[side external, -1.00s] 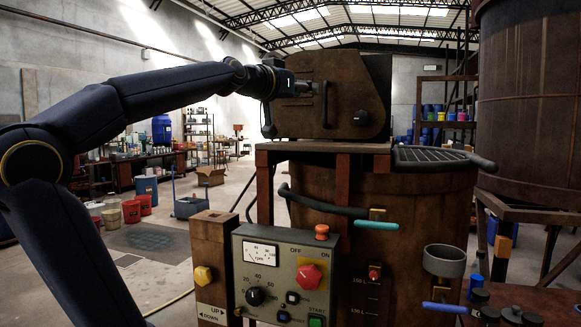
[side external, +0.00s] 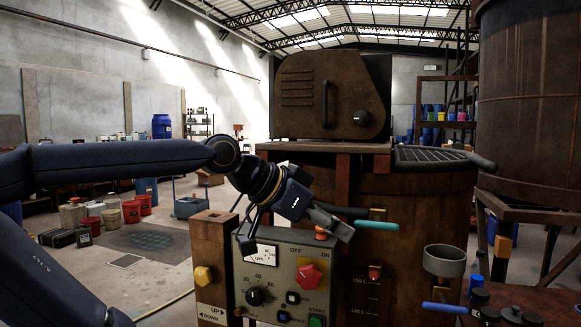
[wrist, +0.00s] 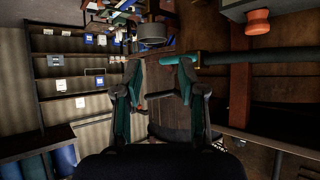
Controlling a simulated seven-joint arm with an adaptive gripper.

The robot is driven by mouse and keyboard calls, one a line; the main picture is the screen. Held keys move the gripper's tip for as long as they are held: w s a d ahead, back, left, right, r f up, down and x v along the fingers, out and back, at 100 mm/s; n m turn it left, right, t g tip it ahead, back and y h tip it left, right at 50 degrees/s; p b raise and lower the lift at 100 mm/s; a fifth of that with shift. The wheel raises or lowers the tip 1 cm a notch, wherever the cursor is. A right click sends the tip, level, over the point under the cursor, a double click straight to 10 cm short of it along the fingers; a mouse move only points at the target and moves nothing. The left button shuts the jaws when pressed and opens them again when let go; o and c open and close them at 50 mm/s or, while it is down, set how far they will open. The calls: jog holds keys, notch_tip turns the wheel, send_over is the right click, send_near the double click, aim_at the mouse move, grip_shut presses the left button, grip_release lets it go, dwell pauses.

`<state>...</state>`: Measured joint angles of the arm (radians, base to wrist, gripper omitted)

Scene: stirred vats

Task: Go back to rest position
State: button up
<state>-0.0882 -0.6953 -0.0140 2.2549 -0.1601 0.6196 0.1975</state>
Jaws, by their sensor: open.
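My gripper (side external: 336,226) hangs in front of the vat, above the top right of the control panel (side external: 285,280), angled down to the right. In the wrist view my gripper (wrist: 158,75) shows two fingers spread apart with nothing between them. The rusty housing (side external: 325,95) with its black upright handle (side external: 325,104) stands on top behind my gripper, clear of it. The teal-ended lever (side external: 376,225) is just right of the fingertips; whether they touch cannot be told from the side.
The orange button (side external: 321,231) and red knob (side external: 308,275) sit close below my gripper. The brown post (side external: 212,260) stands left of the panel. A metal cup (side external: 444,260) juts out right. Open floor lies at left behind the arm.

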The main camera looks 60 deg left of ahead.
jog(key=s+f+g, duration=0.5)
jog(key=s+f, duration=0.4)
jog(key=f, duration=0.4)
jog(key=shift+f+g, duration=0.3)
jog(key=shift+f, duration=0.05)
jog(key=shift+o, duration=0.3)
